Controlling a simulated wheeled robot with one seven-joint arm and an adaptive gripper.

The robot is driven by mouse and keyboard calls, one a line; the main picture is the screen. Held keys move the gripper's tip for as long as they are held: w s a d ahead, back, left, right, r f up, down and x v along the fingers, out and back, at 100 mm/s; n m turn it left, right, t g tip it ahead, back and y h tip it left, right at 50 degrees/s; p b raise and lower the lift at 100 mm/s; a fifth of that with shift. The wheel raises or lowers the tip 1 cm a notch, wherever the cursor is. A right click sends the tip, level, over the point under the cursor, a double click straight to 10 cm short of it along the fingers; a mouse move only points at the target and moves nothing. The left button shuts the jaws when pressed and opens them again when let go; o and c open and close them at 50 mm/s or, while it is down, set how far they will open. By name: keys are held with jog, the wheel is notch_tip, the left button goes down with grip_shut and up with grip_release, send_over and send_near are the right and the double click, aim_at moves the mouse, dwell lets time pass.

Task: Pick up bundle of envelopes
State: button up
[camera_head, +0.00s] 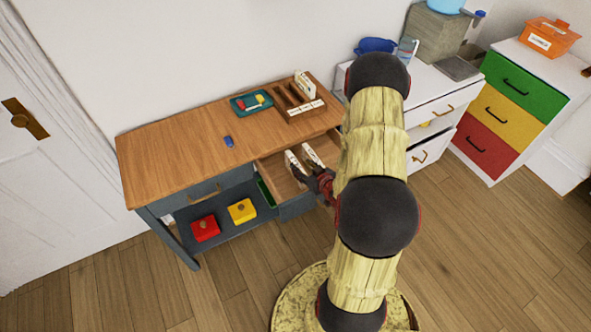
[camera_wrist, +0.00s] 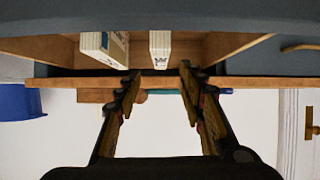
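Two white, block-like paper bundles lie in the open desk drawer (camera_head: 271,170): a left one (camera_head: 292,164) and a right one (camera_head: 312,156). I cannot tell which is the bundle of envelopes. In the wrist view, one bundle (camera_wrist: 104,46) has a blue marking on its side. The other bundle (camera_wrist: 160,48) shows a small dark print and lies just beyond the gap between the fingers. My gripper (camera_head: 309,174) is at the drawer. In the wrist view, my gripper (camera_wrist: 160,74) is open, with nothing between its fingers.
The desk top (camera_head: 180,150) holds a teal tray (camera_head: 251,102), a wooden organizer (camera_head: 291,103) with white cards, and a small blue item (camera_head: 228,141). Red (camera_head: 205,228) and yellow (camera_head: 242,211) boxes sit on the lower shelf. A white cabinet (camera_head: 432,112) stands right, with its drawers partly open.

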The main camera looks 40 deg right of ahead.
aim_at(296, 164)
jog(key=shift+s+f+t, duration=0.3)
jog(key=shift+s+f, duration=0.25)
jog(key=shift+f, duration=0.1)
jog(key=shift+w+f+m, duration=0.2)
jog(key=shift+m, duration=0.1)
jog(key=b+x, duration=0.1)
jog(key=x, duration=0.2)
jog(key=b+x, duration=0.1)
jog(key=x, duration=0.3)
jog(key=shift+w+a+r, duration=0.1)
jog(key=shift+w+r, duration=0.1)
jog(key=shift+w, duration=0.05)
grip_shut()
